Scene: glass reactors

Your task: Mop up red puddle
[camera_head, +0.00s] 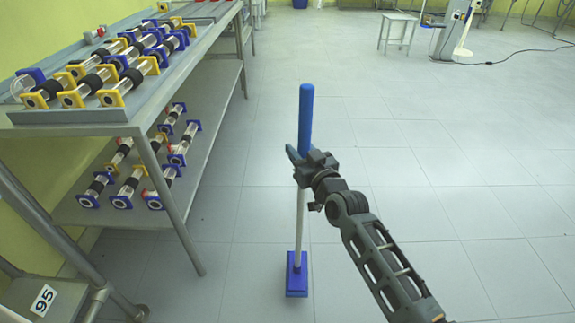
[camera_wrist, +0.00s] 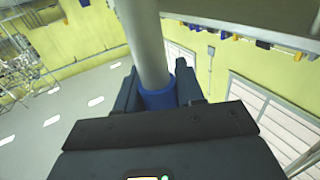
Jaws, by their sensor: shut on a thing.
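A mop with a blue grip (camera_head: 306,120), a pale shaft (camera_head: 299,215) and a flat blue head (camera_head: 297,275) stands nearly upright in the head view. My gripper (camera_head: 301,157) is shut on the mop at the lower part of its blue grip. In the wrist view the pale shaft (camera_wrist: 147,45) runs up from the blue grip (camera_wrist: 158,97) between the fingers. The mop head is low, at or just above the grey floor; I cannot tell whether it touches. No red puddle shows in either view.
A metal bench (camera_head: 190,65) with reactors on its top and lower shelf (camera_head: 90,212) stands at the left. A white stool (camera_head: 398,28) and a stand with a cable (camera_head: 456,28) are far right. The tiled floor (camera_head: 450,150) between is clear.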

